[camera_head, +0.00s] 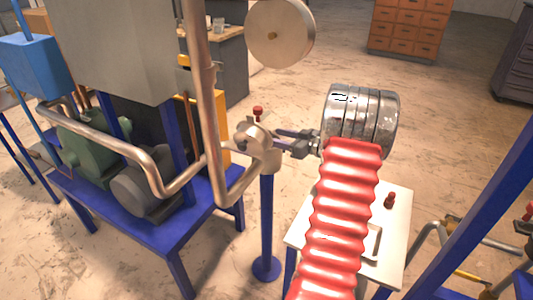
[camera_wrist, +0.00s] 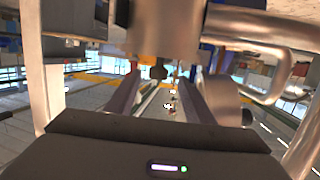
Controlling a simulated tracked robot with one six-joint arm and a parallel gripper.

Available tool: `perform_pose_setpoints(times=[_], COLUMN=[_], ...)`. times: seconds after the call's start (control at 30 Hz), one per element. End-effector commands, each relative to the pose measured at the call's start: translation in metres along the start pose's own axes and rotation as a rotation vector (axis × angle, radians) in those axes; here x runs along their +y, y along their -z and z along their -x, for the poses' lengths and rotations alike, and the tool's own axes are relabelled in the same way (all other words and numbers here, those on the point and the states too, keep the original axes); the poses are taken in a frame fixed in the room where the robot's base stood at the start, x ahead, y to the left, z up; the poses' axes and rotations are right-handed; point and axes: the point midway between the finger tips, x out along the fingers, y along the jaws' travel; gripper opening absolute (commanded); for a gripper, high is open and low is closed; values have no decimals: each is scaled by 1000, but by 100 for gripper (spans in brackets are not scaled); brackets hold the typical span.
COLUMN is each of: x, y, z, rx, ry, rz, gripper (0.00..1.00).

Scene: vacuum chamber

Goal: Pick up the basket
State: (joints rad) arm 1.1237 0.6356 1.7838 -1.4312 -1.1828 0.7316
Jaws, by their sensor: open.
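I cannot make out a basket in either view. My gripper (camera_head: 284,143) is in the middle of the head view, its dark fingers pointing left towards a metal pipe fitting (camera_head: 255,142) on a blue post. In the wrist view my gripper (camera_wrist: 160,84) has its two fingers apart, with nothing held between them. A small dark knob (camera_wrist: 158,72) shows beyond the gap; I cannot tell whether the fingers touch anything.
Metal pipes (camera_head: 205,110) and a blue-framed pump stand (camera_head: 205,235) are at the left. A small white table (camera_head: 395,215) stands below the red ribbed sleeve at the right. A blue beam (camera_head: 480,220) crosses the lower right. Floor is open towards the orange drawers (camera_head: 408,28).

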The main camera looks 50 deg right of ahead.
Motion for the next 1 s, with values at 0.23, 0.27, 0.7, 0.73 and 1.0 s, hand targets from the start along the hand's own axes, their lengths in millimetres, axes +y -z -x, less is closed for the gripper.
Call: perform_pose_setpoints(times=[0.23,0.27,0.7,0.73,1.0], x=[0,0,3,3,3], y=[0,0,2,2,2], z=[-4,-6,-52,-52,-52], rx=[0,0,0,0,0], ry=[1,2,1,1,0], rz=[0,1,1,1,0], gripper=[48,48,48,48,48])
